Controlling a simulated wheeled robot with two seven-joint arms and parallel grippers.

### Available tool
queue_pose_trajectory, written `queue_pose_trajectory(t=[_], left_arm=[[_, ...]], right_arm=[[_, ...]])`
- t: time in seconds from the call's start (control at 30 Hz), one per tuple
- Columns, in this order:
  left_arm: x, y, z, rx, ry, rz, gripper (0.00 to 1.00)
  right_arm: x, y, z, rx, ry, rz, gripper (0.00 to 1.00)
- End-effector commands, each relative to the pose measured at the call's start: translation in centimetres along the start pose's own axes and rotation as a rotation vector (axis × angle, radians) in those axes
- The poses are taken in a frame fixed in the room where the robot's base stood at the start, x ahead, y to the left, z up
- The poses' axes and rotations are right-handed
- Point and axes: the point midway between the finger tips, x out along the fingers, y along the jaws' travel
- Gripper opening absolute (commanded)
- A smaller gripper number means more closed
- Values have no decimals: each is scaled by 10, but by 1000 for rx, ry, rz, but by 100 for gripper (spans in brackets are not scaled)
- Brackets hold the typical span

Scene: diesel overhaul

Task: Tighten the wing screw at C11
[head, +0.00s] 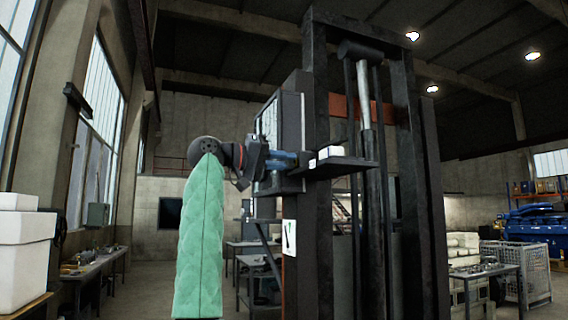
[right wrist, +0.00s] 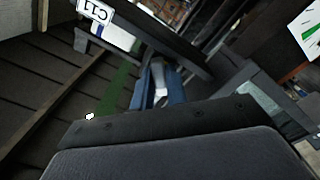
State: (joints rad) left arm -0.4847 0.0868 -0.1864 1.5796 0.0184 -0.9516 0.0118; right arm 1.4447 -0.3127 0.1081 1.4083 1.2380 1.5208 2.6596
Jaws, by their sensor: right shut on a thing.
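The C11 label (right wrist: 96,10) shows in the right wrist view, on the edge of a dark bracket. In the head view this looks like the dark shelf bracket (head: 345,165) on the tall black mast. My right gripper (head: 294,158) reaches the bracket's left end. Its blue fingers also show in the right wrist view (right wrist: 158,88), closed on a small pale piece (right wrist: 160,78), which seems to be the wing screw at C11. The fingers hide much of it, so its wings and how far it is turned in cannot be told. My left gripper is out of view.
The black mast (head: 317,110) stands close to my right gripper, with a grey cabinet (head: 282,125) beside it. A workbench (head: 95,262) and white boxes (head: 22,250) are at the left. A wire cage (head: 527,272) stands at the right.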

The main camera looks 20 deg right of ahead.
Motion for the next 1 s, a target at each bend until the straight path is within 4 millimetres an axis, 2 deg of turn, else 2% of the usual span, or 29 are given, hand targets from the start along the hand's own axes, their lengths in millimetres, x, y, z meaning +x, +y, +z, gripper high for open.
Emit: queue_pose_trajectory(t=[0.27,0.6,1.0], left_arm=[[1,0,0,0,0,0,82],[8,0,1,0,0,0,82],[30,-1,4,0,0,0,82]], right_arm=[[0,-4,2,5,-4,-3,0],[1,-5,3,309,-4,0,0],[1,-1,1,386,0,2,0]])
